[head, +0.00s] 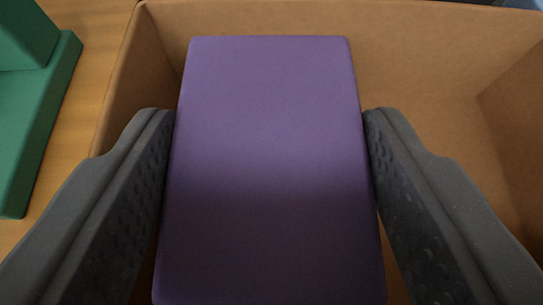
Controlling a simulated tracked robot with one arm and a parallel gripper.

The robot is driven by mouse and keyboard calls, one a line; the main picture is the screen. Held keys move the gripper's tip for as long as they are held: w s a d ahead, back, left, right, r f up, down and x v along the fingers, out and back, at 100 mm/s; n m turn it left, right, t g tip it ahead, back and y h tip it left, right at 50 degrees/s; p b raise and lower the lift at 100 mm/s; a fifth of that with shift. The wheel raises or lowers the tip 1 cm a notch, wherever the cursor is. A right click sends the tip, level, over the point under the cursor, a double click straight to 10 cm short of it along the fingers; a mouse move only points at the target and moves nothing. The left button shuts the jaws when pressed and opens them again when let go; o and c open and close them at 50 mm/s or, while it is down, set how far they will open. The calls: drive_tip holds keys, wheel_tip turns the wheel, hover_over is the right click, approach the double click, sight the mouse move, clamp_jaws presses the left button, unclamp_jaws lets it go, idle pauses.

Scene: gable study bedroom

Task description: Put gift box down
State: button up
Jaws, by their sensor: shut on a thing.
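A purple gift box (265,150) fills the middle of the head view. My gripper (268,125) is shut on it, with one dark finger against its left side and one against its right side. The gift box is over or inside an open brown box (430,50). I cannot tell whether the gift box touches the brown box's floor. The underside of the gift box is hidden.
The brown box has walls at the back, left and right, and bare floor shows to the right of the gift box. A green object (30,110) stands on the wooden surface (95,70) to the left, outside the brown box.

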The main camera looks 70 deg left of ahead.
drive_tip(key=shift+f+b, duration=0.3)
drive_tip(key=shift+b, duration=0.3)
drive_tip(key=o, duration=0.8)
drive_tip(key=shift+c, duration=0.2)
drive_tip(key=shift+r, duration=0.1)
drive_tip(key=r+p, duration=0.1)
drive_tip(key=p, duration=0.1)
drive_tip(key=shift+r+p, duration=0.1)
drive_tip(key=shift+p, duration=0.3)
drive_tip(key=shift+d+r, duration=0.2)
drive_tip(key=shift+d, duration=0.05)
drive_tip(key=v, duration=1.1)
drive_tip(key=shift+s+d+p, duration=0.15)
drive_tip(key=shift+d+p, duration=0.1)
drive_tip(key=shift+p, duration=0.1)
